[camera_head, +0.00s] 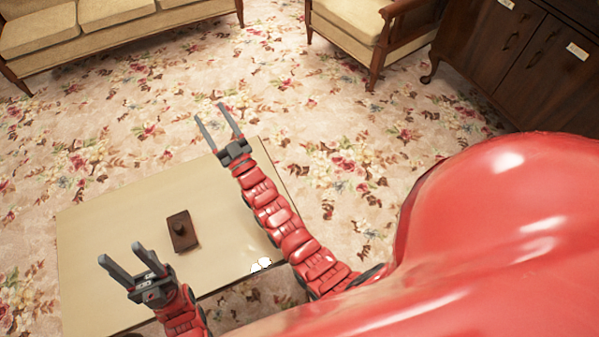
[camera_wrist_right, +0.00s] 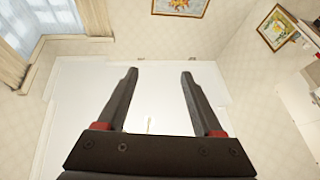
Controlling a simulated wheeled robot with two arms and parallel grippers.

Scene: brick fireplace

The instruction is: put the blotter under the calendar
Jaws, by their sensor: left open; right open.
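The blotter appears to be the small dark brown block with a round knob (camera_head: 182,231) lying on the low cream table in the head view. My left gripper (camera_head: 120,252) is open and empty, left of and nearer than the block, apart from it. My right gripper (camera_head: 209,111) is open and empty past the table's far edge, over the carpet in the picture. Its two fingers also show spread in the right wrist view (camera_wrist_right: 160,72), with nothing between them. I cannot make out a calendar for certain in either view.
The cream table (camera_head: 110,225) is mostly bare. Small white round items (camera_head: 261,265) sit at its right edge beside my right arm. A sofa (camera_head: 110,35), an armchair (camera_head: 350,25) and a dark cabinet (camera_head: 500,65) stand beyond. Framed pictures (camera_wrist_right: 277,28) hang in the wrist view.

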